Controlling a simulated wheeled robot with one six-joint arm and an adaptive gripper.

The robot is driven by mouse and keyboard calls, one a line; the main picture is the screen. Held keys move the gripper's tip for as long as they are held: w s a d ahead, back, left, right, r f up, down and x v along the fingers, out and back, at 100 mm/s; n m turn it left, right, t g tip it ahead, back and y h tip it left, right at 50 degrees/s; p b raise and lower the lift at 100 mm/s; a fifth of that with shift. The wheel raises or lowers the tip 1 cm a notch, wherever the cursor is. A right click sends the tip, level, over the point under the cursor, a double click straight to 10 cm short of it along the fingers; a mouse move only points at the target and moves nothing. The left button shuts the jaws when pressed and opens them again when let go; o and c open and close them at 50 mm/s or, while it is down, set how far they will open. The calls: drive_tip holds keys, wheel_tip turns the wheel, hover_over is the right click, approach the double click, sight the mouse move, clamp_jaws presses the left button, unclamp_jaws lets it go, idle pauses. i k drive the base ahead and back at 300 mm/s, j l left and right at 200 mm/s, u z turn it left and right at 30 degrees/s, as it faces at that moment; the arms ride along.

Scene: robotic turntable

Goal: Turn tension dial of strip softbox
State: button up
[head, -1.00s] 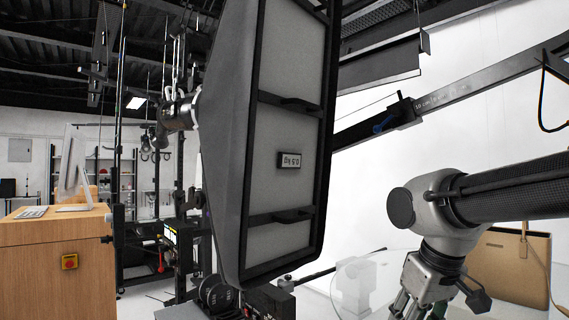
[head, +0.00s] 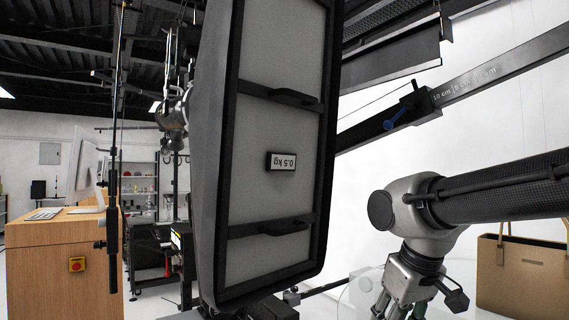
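The strip softbox (head: 270,205) is a tall grey panel in a black frame, standing upright and slightly tilted in the middle of the head view. A small 0.5 kg label (head: 282,162) is on its face. A blue lever or knob (head: 397,117) sits on a clamp on the dark boom to its right; I cannot tell whether it is the tension dial. No other dial is clear. My gripper (head: 402,300) points down at the lower right, apart from the softbox. Its fingertips are cut off by the bottom edge, so its opening is hidden.
A marked boom (head: 455,88) slants up to the right behind the softbox. A tan handbag (head: 522,270) stands right of my gripper. A wooden cabinet (head: 40,262) with a red button and a monitor (head: 88,172) are at left. Dark stands and equipment fill the space behind.

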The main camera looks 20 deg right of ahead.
sight(101, 222)
drive_tip(key=k+j+u, duration=0.35)
drive_tip(key=j, duration=0.25)
drive_tip(key=k+j+u, duration=0.15)
drive_tip(key=j, duration=0.15)
drive_tip(key=i+j+z, duration=0.15)
drive_tip(key=i+j, duration=0.25)
drive_tip(key=j, duration=0.1)
